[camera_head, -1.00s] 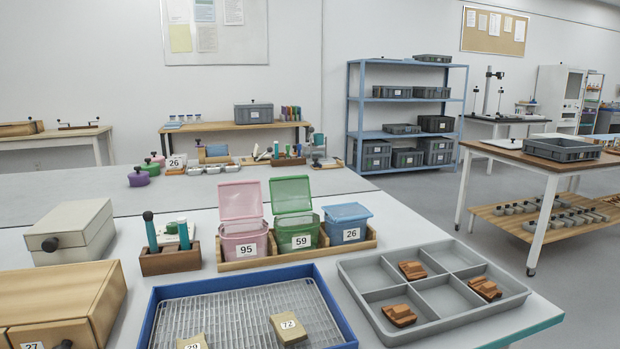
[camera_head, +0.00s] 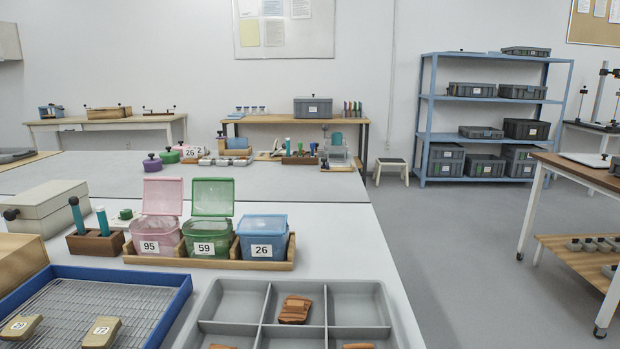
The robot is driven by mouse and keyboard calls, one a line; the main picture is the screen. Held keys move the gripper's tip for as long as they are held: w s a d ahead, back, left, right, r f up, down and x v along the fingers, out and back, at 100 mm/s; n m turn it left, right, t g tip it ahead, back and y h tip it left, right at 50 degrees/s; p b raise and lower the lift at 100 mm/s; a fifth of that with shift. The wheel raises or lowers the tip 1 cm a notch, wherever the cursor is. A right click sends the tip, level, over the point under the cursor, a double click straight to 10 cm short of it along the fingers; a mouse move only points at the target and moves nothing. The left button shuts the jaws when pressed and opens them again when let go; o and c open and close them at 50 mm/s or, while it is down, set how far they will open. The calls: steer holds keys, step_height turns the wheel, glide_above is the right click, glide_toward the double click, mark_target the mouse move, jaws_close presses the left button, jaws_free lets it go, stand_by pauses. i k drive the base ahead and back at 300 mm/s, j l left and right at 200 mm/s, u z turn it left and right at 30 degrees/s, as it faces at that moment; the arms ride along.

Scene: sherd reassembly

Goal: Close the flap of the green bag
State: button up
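The green bag (camera_head: 208,239) is a translucent container labelled 59. It stands upright in a wooden rack (camera_head: 208,263) on the white table. Its flap (camera_head: 213,197) is raised at the back, so the bag is open. A pink bag (camera_head: 155,236) labelled 95 stands to its left with its flap (camera_head: 163,196) also raised. A blue bag (camera_head: 263,244) labelled 26 stands to its right with its flap (camera_head: 262,224) down. My gripper is not in view.
A blue tray with a wire rack (camera_head: 178,305) lies at the front left. A grey compartment tray (camera_head: 345,285) holds several brown sherds at the front. A wooden block with tubes (camera_head: 95,245) and a grey box (camera_head: 47,209) stand left.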

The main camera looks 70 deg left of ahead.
mark_target(211, 196)
steer(key=i+l, duration=0.15)
steer(key=i, duration=0.25)
steer(key=i+l+u, duration=0.15)
steer(key=i, duration=0.25)
steer(key=i+j+u, duration=0.1)
steer(key=u, duration=0.3)
steer(key=i+u, duration=0.55)
steer(key=u, duration=0.25)
steer(key=i+l+u, duration=0.2)
steer(key=u, duration=0.25)
